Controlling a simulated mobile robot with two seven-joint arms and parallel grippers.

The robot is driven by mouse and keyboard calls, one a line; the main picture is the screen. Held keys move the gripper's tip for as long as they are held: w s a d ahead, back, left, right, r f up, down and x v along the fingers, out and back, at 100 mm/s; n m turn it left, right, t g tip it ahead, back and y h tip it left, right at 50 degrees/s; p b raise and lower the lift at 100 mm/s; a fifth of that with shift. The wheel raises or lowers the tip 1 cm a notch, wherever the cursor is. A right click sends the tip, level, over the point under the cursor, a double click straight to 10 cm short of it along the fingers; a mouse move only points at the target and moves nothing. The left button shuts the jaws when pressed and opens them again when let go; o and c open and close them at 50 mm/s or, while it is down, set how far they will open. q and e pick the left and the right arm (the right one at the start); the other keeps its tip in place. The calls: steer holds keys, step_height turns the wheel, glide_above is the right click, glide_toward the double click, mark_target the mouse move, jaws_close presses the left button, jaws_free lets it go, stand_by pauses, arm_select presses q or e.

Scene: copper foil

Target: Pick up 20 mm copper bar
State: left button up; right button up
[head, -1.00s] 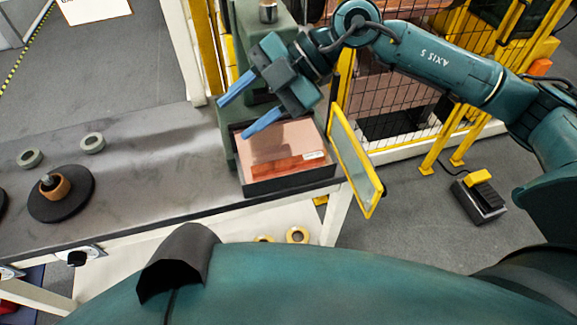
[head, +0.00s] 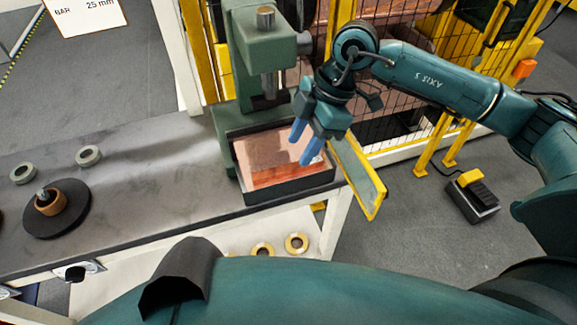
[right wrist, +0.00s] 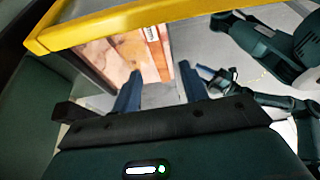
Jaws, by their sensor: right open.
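A dark open tray (head: 290,187) stands on the right end of the bench and holds copper pieces. A broad pinkish copper surface (head: 262,150) lies toward its back. A redder copper bar (head: 275,176) lies along its front. I cannot tell by size which piece is 20 mm. My right gripper (head: 299,151) is open, its blue fingers pointing down over the tray's right part and hiding some of it. In the right wrist view, the fingers are apart with nothing between them, and a copper piece with a white label (right wrist: 152,33) lies beyond them. My left gripper is not in view.
A green press (head: 262,60) stands behind the tray. A yellow-framed clear guard (head: 358,178) is close to the right of the tray and gripper. Yellow fencing stands behind. Two grey rings (head: 89,155) and a dark disc (head: 70,215) lie left; mid-bench is clear.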

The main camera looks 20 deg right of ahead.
mark_target(289, 166)
steer(key=p+x, duration=0.1)
steer(key=x, duration=0.4)
steer(key=shift+w+f, duration=0.1)
steer(key=shift+f, duration=0.1)
steer(key=shift+c, duration=0.2)
jaws_close()
steer(key=shift+r, duration=0.15)
